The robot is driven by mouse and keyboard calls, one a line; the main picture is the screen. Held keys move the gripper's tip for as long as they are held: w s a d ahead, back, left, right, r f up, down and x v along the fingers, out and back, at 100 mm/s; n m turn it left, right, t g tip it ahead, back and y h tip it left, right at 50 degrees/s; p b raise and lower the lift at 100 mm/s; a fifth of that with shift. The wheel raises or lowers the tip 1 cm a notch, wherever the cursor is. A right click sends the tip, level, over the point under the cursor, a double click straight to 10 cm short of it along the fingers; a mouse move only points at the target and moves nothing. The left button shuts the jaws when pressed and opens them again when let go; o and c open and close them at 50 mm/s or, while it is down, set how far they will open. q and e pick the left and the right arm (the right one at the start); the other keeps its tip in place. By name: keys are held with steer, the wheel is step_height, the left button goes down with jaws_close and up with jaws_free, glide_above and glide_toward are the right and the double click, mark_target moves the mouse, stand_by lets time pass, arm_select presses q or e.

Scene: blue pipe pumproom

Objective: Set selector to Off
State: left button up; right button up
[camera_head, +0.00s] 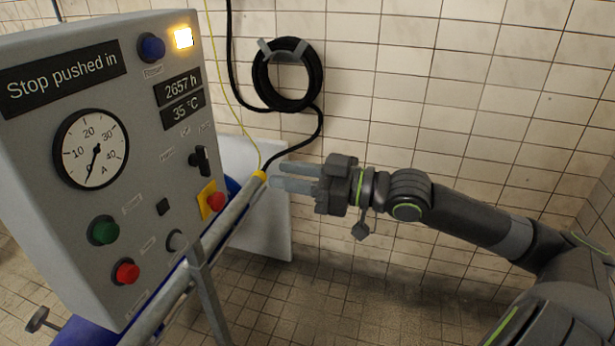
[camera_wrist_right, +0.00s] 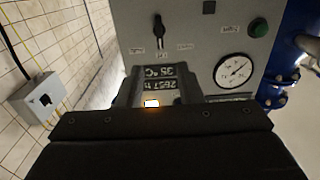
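The selector (camera_head: 200,160) is a small black knob on the right part of the grey control panel (camera_head: 150,195), below the two small displays. It also shows near the top of the right wrist view (camera_wrist_right: 158,28), with small labels around it that I cannot read. Its handle looks roughly upright along the panel. My right gripper (camera_head: 273,177) is to the right of the panel, apart from the selector, with its fingers pointing left. A gap shows between the two fingers and nothing is held. My left gripper is not in view.
The panel carries a red stop button (camera_head: 216,201) on yellow, green (camera_head: 103,230) and red (camera_head: 126,271) buttons, a blue button (camera_head: 151,47), a lit lamp (camera_head: 183,37) and a gauge (camera_head: 91,148). A pipe rail (camera_head: 235,213) runs before it. A black hose coil (camera_head: 287,75) hangs behind.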

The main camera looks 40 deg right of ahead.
steer(key=shift+p+v, duration=1.05)
steer(key=shift+v, duration=0.35)
